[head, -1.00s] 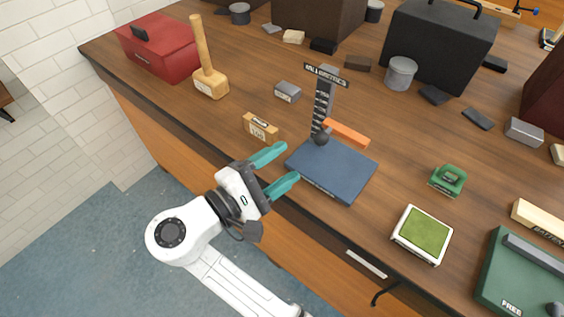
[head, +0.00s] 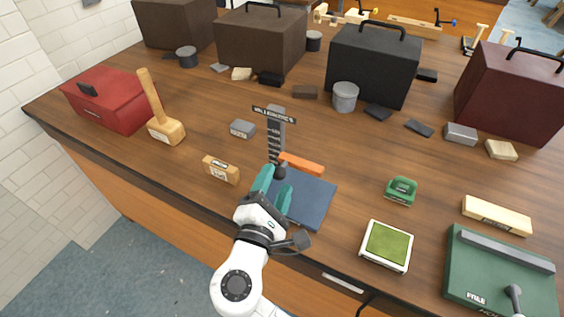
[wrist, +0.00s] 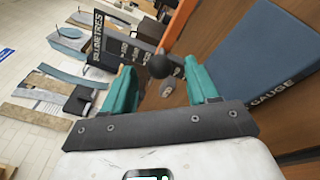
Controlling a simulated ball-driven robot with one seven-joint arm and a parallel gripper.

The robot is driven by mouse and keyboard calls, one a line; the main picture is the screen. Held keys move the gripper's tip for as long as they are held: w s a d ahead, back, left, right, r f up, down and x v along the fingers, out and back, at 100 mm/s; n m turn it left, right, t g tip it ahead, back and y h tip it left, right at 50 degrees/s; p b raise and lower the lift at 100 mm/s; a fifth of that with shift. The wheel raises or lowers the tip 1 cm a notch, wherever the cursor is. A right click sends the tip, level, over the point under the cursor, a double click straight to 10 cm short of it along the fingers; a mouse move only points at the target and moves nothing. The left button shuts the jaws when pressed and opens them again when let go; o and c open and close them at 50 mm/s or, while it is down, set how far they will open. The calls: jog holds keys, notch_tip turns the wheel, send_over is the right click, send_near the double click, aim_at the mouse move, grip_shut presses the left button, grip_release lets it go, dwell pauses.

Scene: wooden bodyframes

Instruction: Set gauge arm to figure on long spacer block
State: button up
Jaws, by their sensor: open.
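The gauge has a dark blue base (head: 313,203), also in the wrist view (wrist: 262,50) with the word GAUGE on it. Its upright dark scale (head: 274,140) is headed by a millimetres plate (wrist: 97,38). An orange arm (head: 303,164) with a black ball knob (head: 280,172) is low on the scale. My gripper (head: 276,183) is open at the gauge's front. In the wrist view the knob (wrist: 158,66) appears between the teal fingertips (wrist: 158,72); contact cannot be told. A tan labelled block (head: 221,170) lies left of the gauge; its figure is too small to read.
A wooden mallet (head: 164,128) and red box (head: 108,99) stand at the left. A grey block (head: 242,129) lies behind the tan block. A green-topped pad (head: 387,245), green stapler-like item (head: 401,190) and green device (head: 498,279) are at the right. Dark cases stand at the back.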

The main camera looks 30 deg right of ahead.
aim_at(280, 173)
jog(key=shift+p+x, duration=0.35)
jog(key=shift+x, duration=2.35)
grip_shut()
jog(key=shift+r, duration=0.1)
